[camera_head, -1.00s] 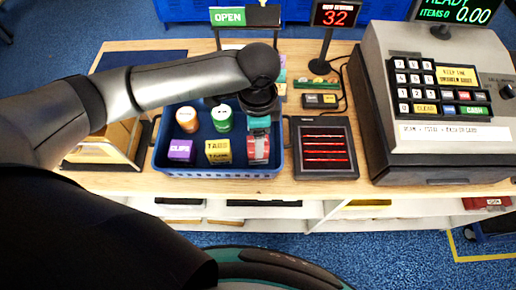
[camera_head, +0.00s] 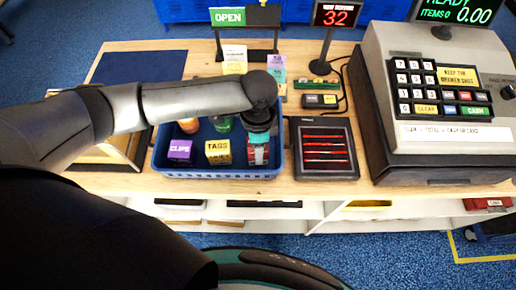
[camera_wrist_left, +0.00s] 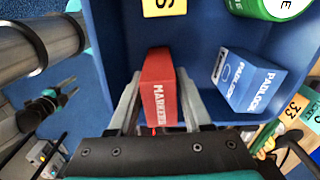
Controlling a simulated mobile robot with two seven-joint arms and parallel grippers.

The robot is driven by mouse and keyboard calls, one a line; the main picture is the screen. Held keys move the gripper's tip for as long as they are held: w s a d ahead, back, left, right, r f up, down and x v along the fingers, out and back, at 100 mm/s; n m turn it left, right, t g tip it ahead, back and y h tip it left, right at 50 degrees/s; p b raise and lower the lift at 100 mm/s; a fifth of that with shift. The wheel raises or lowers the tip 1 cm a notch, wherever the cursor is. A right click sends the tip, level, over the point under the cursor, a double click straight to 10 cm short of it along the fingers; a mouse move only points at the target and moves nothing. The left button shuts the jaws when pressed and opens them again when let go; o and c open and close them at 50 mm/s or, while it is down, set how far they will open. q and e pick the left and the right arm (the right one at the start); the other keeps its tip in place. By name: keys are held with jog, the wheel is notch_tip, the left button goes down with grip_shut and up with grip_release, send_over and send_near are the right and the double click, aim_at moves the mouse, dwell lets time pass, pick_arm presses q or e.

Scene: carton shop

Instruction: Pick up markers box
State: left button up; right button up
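The red markers box (camera_wrist_left: 160,88) stands between the two fingers of my left gripper (camera_wrist_left: 160,98) in the left wrist view. The fingers are close along both of its sides; I cannot tell whether they press on it. In the head view the red box (camera_head: 258,154) is at the right front of the blue basket (camera_head: 215,173), with my left gripper (camera_head: 258,142) over it, partly hiding it. Small and far off at the left of the wrist view is what looks like my right gripper (camera_wrist_left: 58,103); its finger state is unclear.
Beside the markers box are a yellow tags box (camera_head: 218,152), a purple clips box (camera_head: 180,150) and a blue padlock box (camera_wrist_left: 245,82). A green container (camera_wrist_left: 270,8) is behind. A dark tray with red strips (camera_head: 324,148) and a cash register (camera_head: 440,100) stand to the right.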

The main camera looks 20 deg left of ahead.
pick_arm(q)
grip_shut()
dwell(0.4)
